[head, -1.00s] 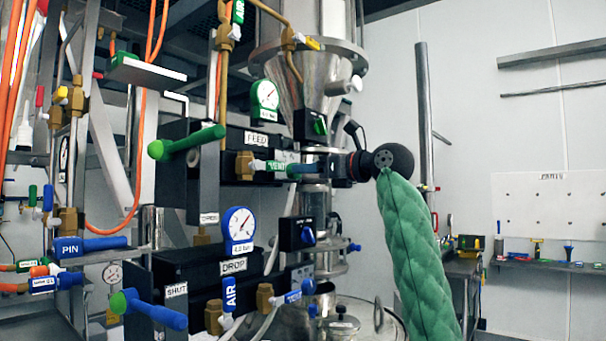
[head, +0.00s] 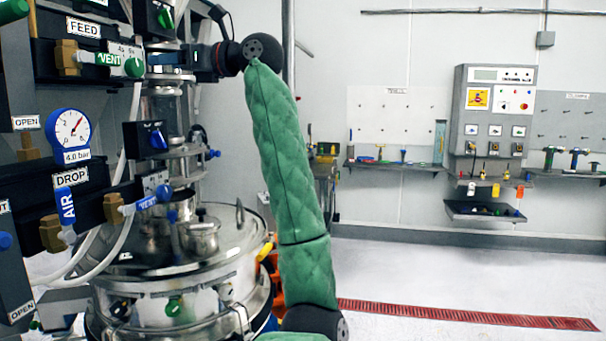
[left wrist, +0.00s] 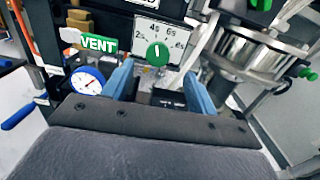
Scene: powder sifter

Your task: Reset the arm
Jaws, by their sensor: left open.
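My left arm, in a green quilted sleeve (head: 285,160), rises from the bottom of the head view. Its dark wrist points left toward the upper panel. My left gripper (head: 165,60) is open and empty beside the green VENT knob (head: 134,67). In the left wrist view, the blue fingers of my left gripper (left wrist: 158,88) are spread apart. The dial plate with its green knob (left wrist: 158,53) lies beyond and between them; the fingers appear apart from the knob. My right gripper is out of view.
A pressure gauge (head: 68,129) reads beside the DROP label. A grey control cabinet (head: 493,110) and tool shelves are on the far wall. The floor to the right is open, with a red grating (head: 465,314).

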